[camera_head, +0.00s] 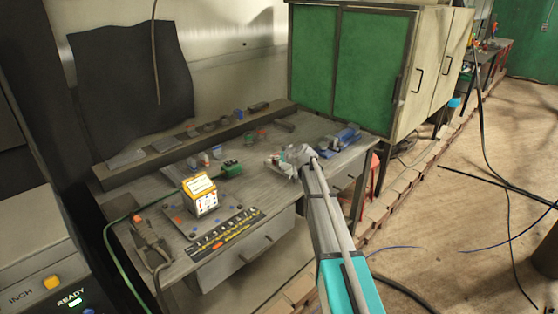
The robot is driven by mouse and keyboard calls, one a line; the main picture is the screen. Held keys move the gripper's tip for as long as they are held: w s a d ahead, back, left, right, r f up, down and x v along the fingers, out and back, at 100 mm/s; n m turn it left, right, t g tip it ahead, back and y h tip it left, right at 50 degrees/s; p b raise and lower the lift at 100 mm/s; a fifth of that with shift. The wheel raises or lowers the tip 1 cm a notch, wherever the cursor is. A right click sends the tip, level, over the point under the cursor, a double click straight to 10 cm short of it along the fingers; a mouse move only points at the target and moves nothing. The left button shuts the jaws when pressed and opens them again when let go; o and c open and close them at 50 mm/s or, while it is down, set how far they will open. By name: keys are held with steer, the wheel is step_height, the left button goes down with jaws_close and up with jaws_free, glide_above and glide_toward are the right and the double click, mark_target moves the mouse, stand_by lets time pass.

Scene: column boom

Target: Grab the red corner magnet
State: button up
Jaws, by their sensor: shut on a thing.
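My gripper (292,158) is at the far end of my arm, low over the right part of the grey workbench (262,205). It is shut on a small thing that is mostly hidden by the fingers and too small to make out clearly. A small reddish patch shows just left of the fingertips, in line with the red corner magnet, but its shape cannot be told. I cannot tell whether the held thing touches the bench top.
A yellow-and-white box (201,195) and a green connector (231,168) are on the bench. A blue tool (343,137) lies right of my gripper. A ledge with several small parts runs along the back. A green-doored cabinet (345,62) stands behind.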

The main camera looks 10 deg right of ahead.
steer(key=c, duration=0.3)
steer(key=shift+r, duration=0.2)
step_height(320, 180, up, 10)
steer(key=p, duration=1)
steer(key=shift+f, duration=0.2)
stand_by(0.5)
